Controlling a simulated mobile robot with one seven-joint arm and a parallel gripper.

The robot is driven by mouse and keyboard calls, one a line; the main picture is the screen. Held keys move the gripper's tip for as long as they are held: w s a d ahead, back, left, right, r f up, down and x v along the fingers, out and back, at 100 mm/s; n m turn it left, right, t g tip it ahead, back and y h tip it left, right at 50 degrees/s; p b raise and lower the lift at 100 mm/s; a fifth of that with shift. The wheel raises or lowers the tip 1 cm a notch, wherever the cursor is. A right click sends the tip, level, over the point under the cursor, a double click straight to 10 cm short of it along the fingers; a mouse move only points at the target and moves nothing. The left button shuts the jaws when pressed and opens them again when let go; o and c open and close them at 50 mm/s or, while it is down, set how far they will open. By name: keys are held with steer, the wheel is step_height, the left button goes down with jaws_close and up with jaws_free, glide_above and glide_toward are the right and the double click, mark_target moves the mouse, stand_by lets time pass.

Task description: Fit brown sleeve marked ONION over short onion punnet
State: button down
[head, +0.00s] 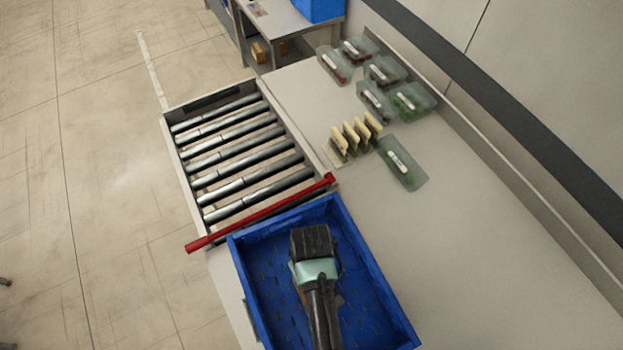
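Several clear grey-green punnets with white labels stand at the back right of the counter. Some hold dark red contents, such as the back punnet (358,48). Others hold green, such as the front punnet (402,163). The labels are too small to read, so I cannot tell which is the short onion punnet. A row of upright cream-tan sleeves (353,138) stands left of the front punnet. No ONION marking is legible. My gripper (313,243) is over the blue crate, well apart from sleeves and punnets. Its fingers are hidden beneath the dark hand.
The blue crate (377,275) has a slotted floor and sits at the front. Behind it is a roller conveyor (181,160) with a red bar (262,213) across its near end. A wall edges the right. The counter (470,260) right of the crate is clear.

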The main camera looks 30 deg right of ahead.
steer(key=c, duration=0.6)
jaws_free()
steer(key=shift+r, duration=0.15)
step_height(320, 180, up, 5)
steer(key=p, duration=0.5)
steer(key=shift+r, duration=0.9)
